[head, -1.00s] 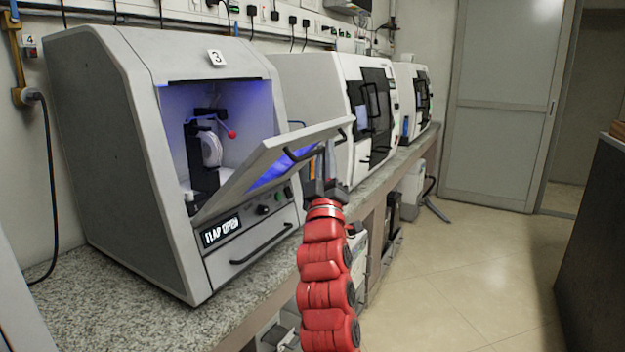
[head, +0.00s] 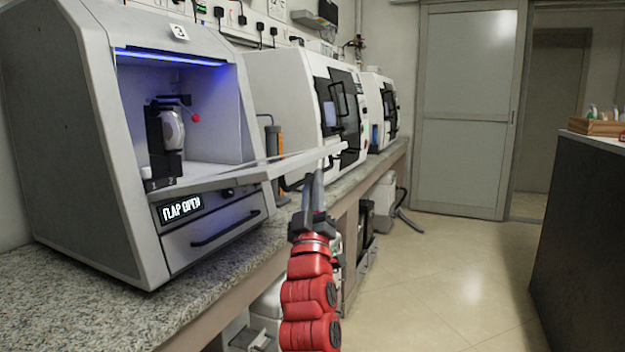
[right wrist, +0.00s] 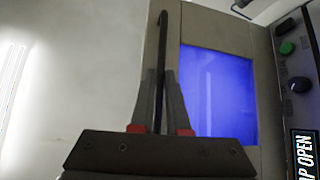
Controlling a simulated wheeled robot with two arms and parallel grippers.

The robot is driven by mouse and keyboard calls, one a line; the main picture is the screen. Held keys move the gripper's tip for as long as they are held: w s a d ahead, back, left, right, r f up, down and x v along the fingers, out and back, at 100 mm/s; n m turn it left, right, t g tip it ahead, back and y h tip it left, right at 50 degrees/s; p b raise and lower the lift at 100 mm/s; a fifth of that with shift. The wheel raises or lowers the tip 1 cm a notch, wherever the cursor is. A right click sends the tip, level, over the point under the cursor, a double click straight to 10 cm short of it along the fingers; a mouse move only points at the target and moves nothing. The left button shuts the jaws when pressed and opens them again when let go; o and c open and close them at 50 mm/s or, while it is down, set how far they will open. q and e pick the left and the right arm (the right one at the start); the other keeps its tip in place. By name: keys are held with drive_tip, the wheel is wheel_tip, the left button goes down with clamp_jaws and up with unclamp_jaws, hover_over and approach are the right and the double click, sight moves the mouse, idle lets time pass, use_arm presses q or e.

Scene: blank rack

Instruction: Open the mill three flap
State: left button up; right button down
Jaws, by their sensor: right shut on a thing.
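Mill three (head: 75,150) is the grey cabinet at the left, marked with a 3 tag (head: 179,32). Its flap (head: 255,170) is swung down to about level and sticks out in front of the lit chamber. The display (head: 181,207) reads FLAP OPEN. My right gripper (head: 315,183) is at the outer edge of the flap, shut on its dark handle. In the right wrist view the handle bar (right wrist: 162,50) runs between the two fingers, and the flap's blue window (right wrist: 217,95) is beside them. My left gripper is not in view.
Inside the chamber stands a dark fixture (head: 160,145) with a pale disc and a red ball. Two more white machines (head: 285,85) (head: 372,95) stand farther along the granite counter (head: 80,290). The floor (head: 440,270) to the right is clear, up to a dark cabinet (head: 580,230).

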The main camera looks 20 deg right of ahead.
drive_tip(key=shift+w+a+f+y, duration=0.1)
drive_tip(key=shift+w+f+y, duration=0.1)
drive_tip(key=shift+f+y, duration=0.1)
drive_tip(key=c, duration=1.2)
unclamp_jaws()
drive_tip(key=shift+c, duration=0.2)
drive_tip(key=o, duration=0.3)
drive_tip(key=shift+w+a+f, duration=0.1)
drive_tip(key=shift+w+a, duration=0.1)
drive_tip(key=shift+s+d, duration=0.1)
drive_tip(key=p+v, duration=0.1)
drive_tip(key=v, duration=1.6)
drive_tip(key=shift+f, duration=0.2)
